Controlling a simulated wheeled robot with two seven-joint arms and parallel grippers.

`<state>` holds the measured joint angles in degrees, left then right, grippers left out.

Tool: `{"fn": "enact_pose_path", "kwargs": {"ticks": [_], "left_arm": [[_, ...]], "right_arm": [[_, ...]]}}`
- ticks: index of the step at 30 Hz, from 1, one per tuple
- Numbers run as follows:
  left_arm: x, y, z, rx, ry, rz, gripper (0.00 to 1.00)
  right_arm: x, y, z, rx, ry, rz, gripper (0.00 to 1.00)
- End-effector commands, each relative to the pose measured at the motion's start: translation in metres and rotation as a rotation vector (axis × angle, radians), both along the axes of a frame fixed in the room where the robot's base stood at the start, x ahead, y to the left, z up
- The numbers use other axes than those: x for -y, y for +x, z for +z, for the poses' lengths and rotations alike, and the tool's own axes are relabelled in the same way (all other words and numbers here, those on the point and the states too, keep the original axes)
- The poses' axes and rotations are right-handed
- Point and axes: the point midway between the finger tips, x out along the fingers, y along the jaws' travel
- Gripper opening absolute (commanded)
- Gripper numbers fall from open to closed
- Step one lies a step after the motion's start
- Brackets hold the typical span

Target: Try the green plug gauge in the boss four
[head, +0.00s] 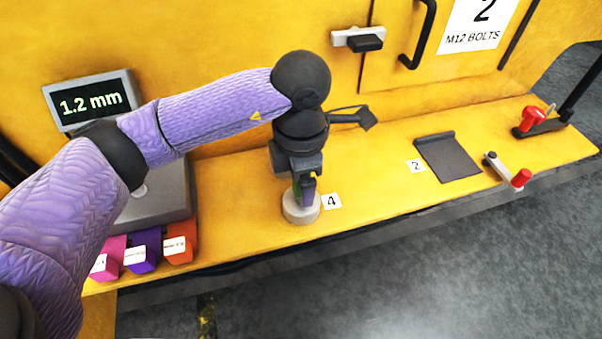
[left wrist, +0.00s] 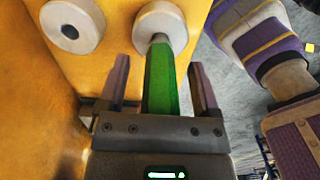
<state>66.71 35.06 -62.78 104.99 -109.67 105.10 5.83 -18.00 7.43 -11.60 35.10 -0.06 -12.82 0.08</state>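The green plug gauge (left wrist: 159,82) stands between the fingers of my left gripper (left wrist: 161,88), with a visible gap on each side. Its metal tip meets the middle of boss four (left wrist: 163,18); how deep it sits I cannot tell. In the head view, boss four (head: 299,212) is a pale grey disc beside a "4" label (head: 331,201). My left gripper (head: 304,188) points down over it, and only a sliver of the green gauge (head: 297,192) shows. My right gripper is in neither view.
Another round boss (left wrist: 72,27) with a dark hole is beside boss four in the left wrist view. A display (head: 90,101) reads 1.2 mm. Magenta, purple and orange blocks (head: 180,243) stand at left. A dark plate (head: 448,157) and red-handled clamps (head: 520,178) lie to the right.

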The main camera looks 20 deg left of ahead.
Motion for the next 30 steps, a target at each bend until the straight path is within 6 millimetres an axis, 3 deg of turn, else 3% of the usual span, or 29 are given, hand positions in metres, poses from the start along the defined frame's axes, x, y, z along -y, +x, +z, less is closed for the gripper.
{"fn": "enact_pose_path", "kwargs": {"ticks": [8, 15, 18, 24, 30], "left_arm": [[0.0, 0.0, 0.001, 0.0, 0.0, 0.0, 0.81], [0.0, 0.001, 0.067, 0.006, -0.001, 0.0, 0.81], [0.0, 0.0, 0.086, 0.003, -0.001, 0.0, 0.81], [0.0, 0.0, 0.106, 0.001, 0.0, -0.001, 0.81], [0.0, 0.0, 0.14, 0.004, 0.0, 0.0, 0.81]], "right_arm": [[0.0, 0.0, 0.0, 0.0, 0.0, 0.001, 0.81], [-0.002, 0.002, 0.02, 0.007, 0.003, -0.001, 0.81], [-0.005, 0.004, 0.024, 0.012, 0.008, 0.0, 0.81], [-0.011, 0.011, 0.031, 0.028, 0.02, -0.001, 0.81], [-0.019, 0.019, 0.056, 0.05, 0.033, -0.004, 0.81]]}}
